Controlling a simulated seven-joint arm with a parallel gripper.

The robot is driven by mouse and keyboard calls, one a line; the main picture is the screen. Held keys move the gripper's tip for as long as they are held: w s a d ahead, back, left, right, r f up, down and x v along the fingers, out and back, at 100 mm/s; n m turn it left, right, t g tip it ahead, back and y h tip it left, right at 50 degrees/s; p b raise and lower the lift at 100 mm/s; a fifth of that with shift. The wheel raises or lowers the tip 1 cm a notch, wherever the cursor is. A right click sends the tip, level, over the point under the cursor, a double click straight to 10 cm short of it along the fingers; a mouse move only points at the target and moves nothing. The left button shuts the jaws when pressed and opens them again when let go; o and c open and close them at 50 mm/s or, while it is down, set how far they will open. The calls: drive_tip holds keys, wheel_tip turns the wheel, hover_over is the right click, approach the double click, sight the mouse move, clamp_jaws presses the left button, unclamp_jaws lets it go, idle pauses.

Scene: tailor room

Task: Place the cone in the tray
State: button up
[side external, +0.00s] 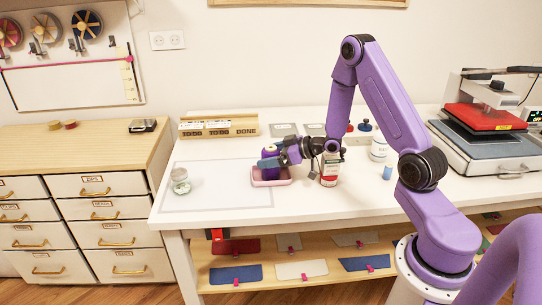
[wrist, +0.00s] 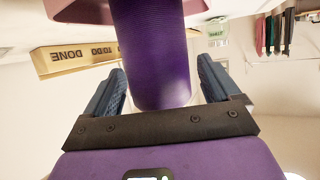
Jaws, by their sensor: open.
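The cone of purple thread (side external: 271,147) stands upright at the pink tray (side external: 272,183) on the white table, and it appears to be inside it. In the wrist view, the cone (wrist: 150,45) fills the middle, with part of the pink tray (wrist: 70,10) at its base along the top edge. My gripper (side external: 267,160) is at the cone from the right, low over the tray. In the wrist view, my gripper (wrist: 160,75) is open, with one blue finger on each side of the cone and gaps between. The cone's base is partly hidden.
A red-and-white container (side external: 329,168) stands just right of the tray, close to my wrist. A labelled wooden box (side external: 218,128) is behind. A glass jar (side external: 180,181) stands left on a pale mat (side external: 215,195). A heat press (side external: 490,125) is far right. The table's front left is clear.

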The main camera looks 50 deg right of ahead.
drive_tip(key=shift+r, duration=0.2)
drive_tip(key=v, duration=1.2)
drive_tip(key=s+a+r+n+g+h, duration=0.1)
drive_tip(key=s+a+n+g, duration=0.15)
drive_tip(key=a, duration=0.55)
drive_tip(key=s+a+n+g+h, duration=0.2)
drive_tip(key=a+g, duration=0.2)
drive_tip(key=a, duration=0.4)
drive_tip(key=s+a+r+n+g+h, duration=0.1)
drive_tip(key=s+a+r+g, duration=0.1)
drive_tip(key=s, duration=0.8)
drive_tip(key=s+a+r+n+g+h, duration=0.1)
drive_tip(key=s+g, duration=0.3)
drive_tip(key=s, duration=0.7)
drive_tip(key=shift+a+r+n, duration=0.75)
drive_tip(key=shift+a, duration=0.1)
